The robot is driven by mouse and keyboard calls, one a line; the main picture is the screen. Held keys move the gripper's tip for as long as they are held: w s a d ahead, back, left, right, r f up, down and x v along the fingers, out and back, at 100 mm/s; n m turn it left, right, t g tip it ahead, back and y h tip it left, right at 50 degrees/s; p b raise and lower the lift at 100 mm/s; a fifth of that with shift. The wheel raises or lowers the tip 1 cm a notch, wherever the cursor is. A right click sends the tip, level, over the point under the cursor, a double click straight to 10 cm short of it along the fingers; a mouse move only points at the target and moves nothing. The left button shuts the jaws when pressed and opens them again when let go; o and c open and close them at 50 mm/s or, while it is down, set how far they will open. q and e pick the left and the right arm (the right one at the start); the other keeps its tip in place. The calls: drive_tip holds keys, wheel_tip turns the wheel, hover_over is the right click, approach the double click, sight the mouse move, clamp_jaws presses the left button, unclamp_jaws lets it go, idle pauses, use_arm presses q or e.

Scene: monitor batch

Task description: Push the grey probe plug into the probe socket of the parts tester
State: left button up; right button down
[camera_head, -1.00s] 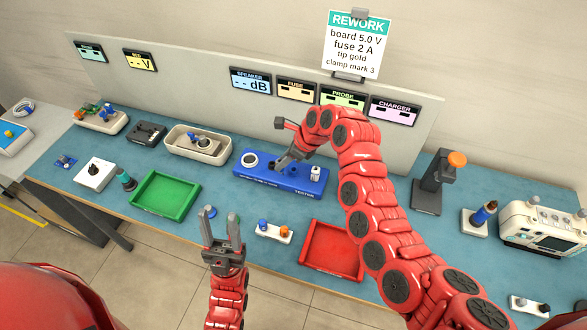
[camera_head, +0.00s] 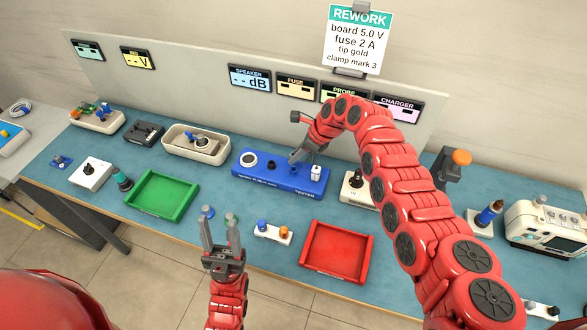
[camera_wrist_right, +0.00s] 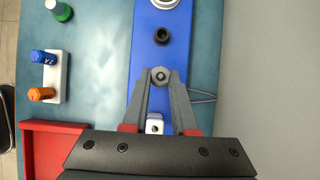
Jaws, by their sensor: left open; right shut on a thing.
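The blue parts tester (camera_head: 255,178) lies on the bench below the back panel. It also shows in the right wrist view (camera_wrist_right: 180,60). My right gripper (camera_head: 293,160) is over the right half of the tester, fingers pointing down. In the right wrist view its fingertips (camera_wrist_right: 160,78) are shut on a small grey hexagonal piece, the grey probe plug (camera_wrist_right: 159,74). A black round socket (camera_wrist_right: 161,36) shows clear beside it. The spot under the plug is hidden, so I cannot tell whether the plug is in a socket. My left gripper (camera_head: 222,237) is open and empty, in front of the bench.
A white block (camera_wrist_right: 154,125) stands on the tester between my right fingers and palm. A red tray (camera_head: 335,252) and a white holder with blue and orange pegs (camera_head: 272,234) are in front. A green tray (camera_head: 162,196) is left. A white switch box (camera_head: 356,187) stands to the right.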

idle(0.6)
drive_tip(key=shift+p, duration=0.55)
drive_tip(key=shift+f+b, duration=0.6)
drive_tip(key=shift+f, duration=0.5)
drive_tip(key=shift+f, duration=0.25)
idle(0.8)
drive_tip(key=c, duration=0.6)
unclamp_jaws()
